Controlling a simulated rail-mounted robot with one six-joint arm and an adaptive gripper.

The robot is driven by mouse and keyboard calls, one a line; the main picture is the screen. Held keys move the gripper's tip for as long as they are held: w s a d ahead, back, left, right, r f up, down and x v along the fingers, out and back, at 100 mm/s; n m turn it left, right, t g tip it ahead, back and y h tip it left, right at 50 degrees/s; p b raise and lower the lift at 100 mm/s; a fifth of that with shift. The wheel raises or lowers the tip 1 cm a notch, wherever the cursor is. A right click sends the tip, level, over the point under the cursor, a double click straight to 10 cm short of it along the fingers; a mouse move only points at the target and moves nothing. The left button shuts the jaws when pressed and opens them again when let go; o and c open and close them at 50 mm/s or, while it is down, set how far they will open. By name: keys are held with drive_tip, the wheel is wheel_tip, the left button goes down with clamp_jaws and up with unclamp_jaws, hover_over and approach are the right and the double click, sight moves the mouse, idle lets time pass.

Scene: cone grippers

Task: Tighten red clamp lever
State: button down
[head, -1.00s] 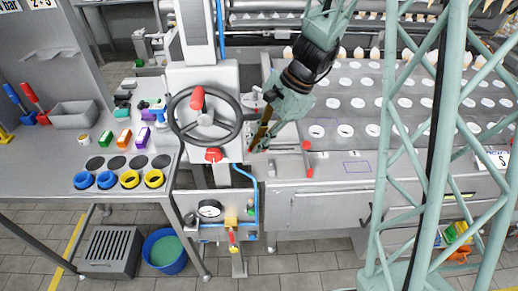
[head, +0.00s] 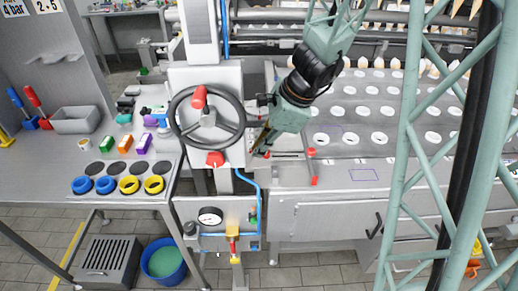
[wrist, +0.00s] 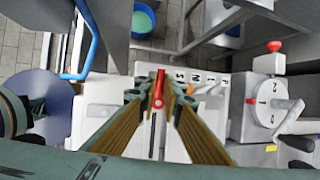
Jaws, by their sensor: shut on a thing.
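My gripper (wrist: 160,82) points down in the wrist view, its two tan-lined fingers closed in around a small red lever (wrist: 159,92). The lever stands over a slot in a pale plate (wrist: 122,122), with lettering beside it. In the head view my gripper (head: 256,150) reaches down just right of the handwheel, at the left end of the grey machine bed. A small bit of red (head: 267,154) shows beside the fingertips there. The fingers and arm hide most of the grip in that view, and I cannot read how tight the clamp is.
The black handwheel (head: 240,126) with a red knob (head: 199,97) stands close left of my gripper. Another red-ended bar (head: 314,180) lies to its right. In the wrist view a numbered dial (wrist: 265,110) with a red knob (wrist: 274,46) stands right of the fingers.

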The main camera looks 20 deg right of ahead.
drive_tip(key=c, duration=2.8)
unclamp_jaws()
drive_tip(key=shift+r, duration=0.15)
drive_tip(key=shift+v, duration=5.8)
drive_tip(key=shift+d, duration=0.1)
drive_tip(key=shift+s+r, duration=0.1)
